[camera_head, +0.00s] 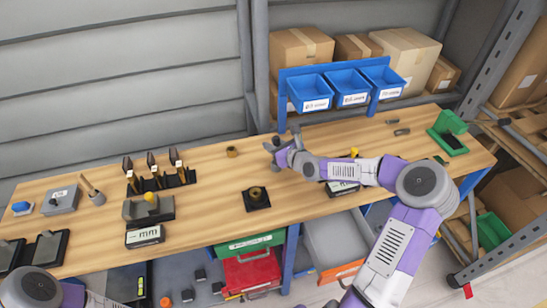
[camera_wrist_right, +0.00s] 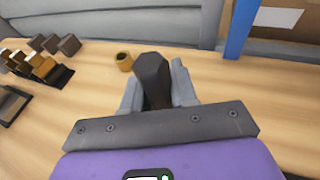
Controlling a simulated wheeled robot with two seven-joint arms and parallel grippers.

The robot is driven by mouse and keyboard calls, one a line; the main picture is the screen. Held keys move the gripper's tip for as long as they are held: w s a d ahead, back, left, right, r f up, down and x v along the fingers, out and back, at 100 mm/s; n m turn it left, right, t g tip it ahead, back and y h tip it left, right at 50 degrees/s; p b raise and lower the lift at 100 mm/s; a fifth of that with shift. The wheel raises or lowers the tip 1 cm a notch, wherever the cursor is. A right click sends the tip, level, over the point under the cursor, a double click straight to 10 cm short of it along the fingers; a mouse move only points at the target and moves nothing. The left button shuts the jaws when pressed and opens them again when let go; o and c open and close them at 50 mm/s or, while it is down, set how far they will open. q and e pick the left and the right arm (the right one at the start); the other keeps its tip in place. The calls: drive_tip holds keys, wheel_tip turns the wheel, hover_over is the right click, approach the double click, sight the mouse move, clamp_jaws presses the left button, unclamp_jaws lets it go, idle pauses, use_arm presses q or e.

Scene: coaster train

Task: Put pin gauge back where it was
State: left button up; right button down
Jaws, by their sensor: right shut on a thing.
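My right gripper (camera_head: 280,146) is shut on a dark, many-sided handle, apparently the pin gauge's (camera_wrist_right: 152,78), over the back middle of the table. In the right wrist view the handle stands up between the fingers; its lower end is hidden. A black rack (camera_head: 181,181) at the left holds several pin gauges (camera_head: 151,160) with dark tops and brass-coloured parts; it also shows at the left of the right wrist view (camera_wrist_right: 62,76). A small brass ring (camera_head: 232,152) stands just left of my right gripper. My left gripper is out of view.
A black block with a brass ring (camera_head: 257,197) sits mid-table. A grey fixture with a yellow knob (camera_head: 150,208) and "mm" display (camera_head: 145,236) stands before the rack. Blue bins (camera_head: 312,92) hang behind, right of the gripper. Wood between ring and rack is clear.

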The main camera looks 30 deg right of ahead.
drive_tip(key=shift+f+b, duration=0.55)
drive_tip(key=shift+f, duration=1.3)
drive_tip(key=shift+f, duration=0.15)
drive_tip(key=c, duration=0.9)
unclamp_jaws()
drive_tip(key=p+v, duration=0.4)
drive_tip(key=v, duration=0.8)
drive_tip(key=shift+p, duration=0.3)
